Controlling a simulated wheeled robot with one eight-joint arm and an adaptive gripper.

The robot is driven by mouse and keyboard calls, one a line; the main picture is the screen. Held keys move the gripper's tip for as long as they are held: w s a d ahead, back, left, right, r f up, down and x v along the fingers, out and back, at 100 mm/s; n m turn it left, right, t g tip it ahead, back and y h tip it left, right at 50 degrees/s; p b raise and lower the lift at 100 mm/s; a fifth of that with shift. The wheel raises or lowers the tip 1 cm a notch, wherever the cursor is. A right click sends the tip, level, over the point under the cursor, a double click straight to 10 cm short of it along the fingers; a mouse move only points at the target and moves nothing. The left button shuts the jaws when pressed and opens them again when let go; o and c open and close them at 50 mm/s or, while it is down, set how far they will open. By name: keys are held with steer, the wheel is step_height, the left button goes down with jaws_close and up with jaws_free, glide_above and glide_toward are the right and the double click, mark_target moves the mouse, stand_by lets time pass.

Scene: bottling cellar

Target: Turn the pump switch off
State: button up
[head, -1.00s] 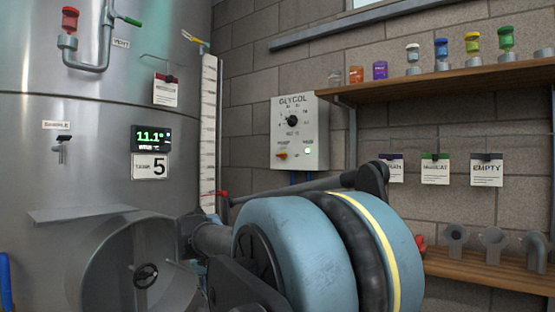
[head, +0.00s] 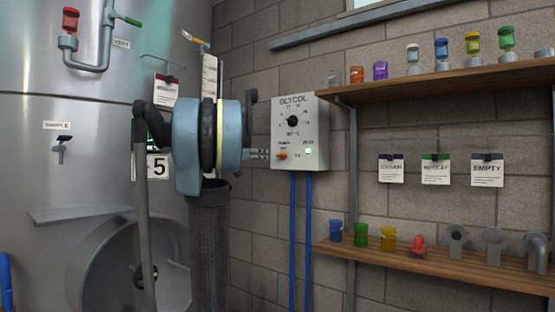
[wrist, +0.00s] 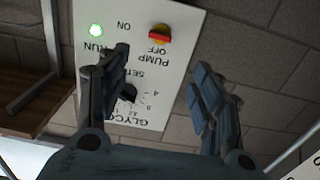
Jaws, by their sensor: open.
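The pump switch is a small red and yellow rotary knob (wrist: 159,36), upside down at the top of the wrist view; in the head view (head: 282,156) it is at the lower left of the white glycol control box (head: 312,130). Its red bar lies roughly level in the wrist view, with OFF printed just below it and ON to its left. The green RUN light (wrist: 96,30) is lit. My gripper (wrist: 165,62) is open and empty, its two fingers apart in front of the box. In the head view my gripper (head: 264,154) is just left of the switch; contact cannot be told.
A larger black set dial (wrist: 127,93) is on the same box. Blue pipes (head: 300,240) run down below it. Wooden shelves with colored jars and fittings are to the right, the lower shelf (head: 440,264) and upper shelf (head: 450,81). A steel tank (head: 60,190) is at left.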

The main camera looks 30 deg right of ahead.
mark_target(282, 156)
steer(key=x, duration=1.7)
steer(key=shift+d, duration=0.2)
steer(key=shift+w+r, duration=0.15)
steer(key=shift+c, duration=0.2)
steer(key=c, duration=1)
